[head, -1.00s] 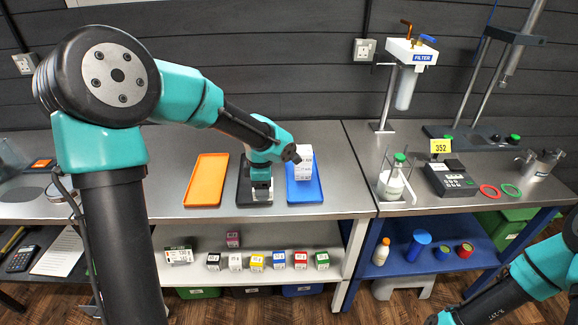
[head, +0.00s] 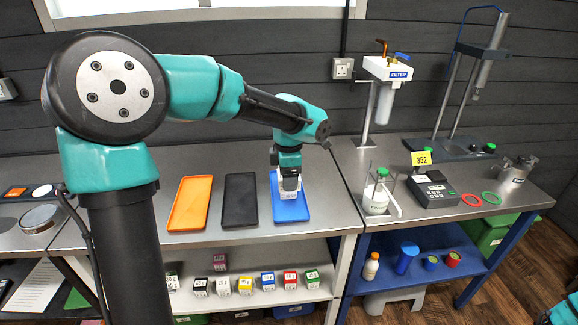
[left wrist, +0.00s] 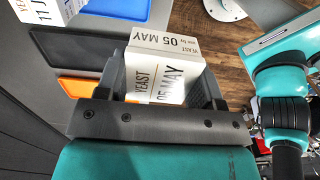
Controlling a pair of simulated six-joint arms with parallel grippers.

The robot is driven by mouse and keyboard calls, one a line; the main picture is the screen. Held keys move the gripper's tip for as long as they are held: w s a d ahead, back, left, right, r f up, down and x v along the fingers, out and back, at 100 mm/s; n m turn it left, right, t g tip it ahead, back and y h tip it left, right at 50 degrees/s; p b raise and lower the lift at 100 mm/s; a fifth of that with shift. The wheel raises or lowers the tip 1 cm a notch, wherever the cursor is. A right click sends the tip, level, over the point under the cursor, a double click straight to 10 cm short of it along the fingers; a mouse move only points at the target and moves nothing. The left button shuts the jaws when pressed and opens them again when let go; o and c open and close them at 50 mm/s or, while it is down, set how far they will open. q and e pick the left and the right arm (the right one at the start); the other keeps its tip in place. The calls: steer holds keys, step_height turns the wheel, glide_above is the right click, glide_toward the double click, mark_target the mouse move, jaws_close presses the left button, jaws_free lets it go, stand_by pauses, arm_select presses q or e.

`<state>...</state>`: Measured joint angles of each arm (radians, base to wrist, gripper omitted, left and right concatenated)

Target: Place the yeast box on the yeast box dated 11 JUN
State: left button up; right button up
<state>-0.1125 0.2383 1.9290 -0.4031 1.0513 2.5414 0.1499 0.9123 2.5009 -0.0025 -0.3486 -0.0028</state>
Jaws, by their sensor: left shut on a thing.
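My left gripper (head: 289,180) is over the blue tray (head: 291,212) in the head view, pointing down. In the left wrist view it is shut on a white yeast box (left wrist: 157,78) marked 05 MAY, which sits between the fingers. Another white yeast box (left wrist: 47,9), marked 11 JUN, is at the top left of that view by the blue tray, partly cut off and apart from the held box. In the head view white box faces show at the fingertips, too small to read. My right gripper is not in view.
An empty orange tray (head: 191,203) and an empty black tray (head: 240,200) lie left of the blue tray. A bottle with a green cap (head: 376,195) stands in a holder to the right. Several small coloured boxes (head: 245,286) stand on the shelf below.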

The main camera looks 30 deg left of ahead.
arm_select(q)
steer(key=w+a, duration=0.2)
steer(key=w, duration=0.2)
steer(key=w+a+f, duration=0.1)
steer(key=w+a, duration=0.2)
steer(key=w, duration=0.1)
steer(key=w+a, duration=0.2)
steer(key=w, duration=0.2)
steer(key=shift+w+a+f, duration=0.2)
steer(key=shift+w+a, duration=0.15)
steer(key=shift+w+a, duration=0.1)
steer(key=shift+w, duration=0.05)
steer(key=shift+w+a+f, duration=0.1)
steer(key=shift+w+f, duration=0.05)
steer(key=shift+f, duration=1.65)
steer(key=shift+f, duration=0.15)
steer(key=o, duration=0.9)
steer(key=shift+o, duration=0.2)
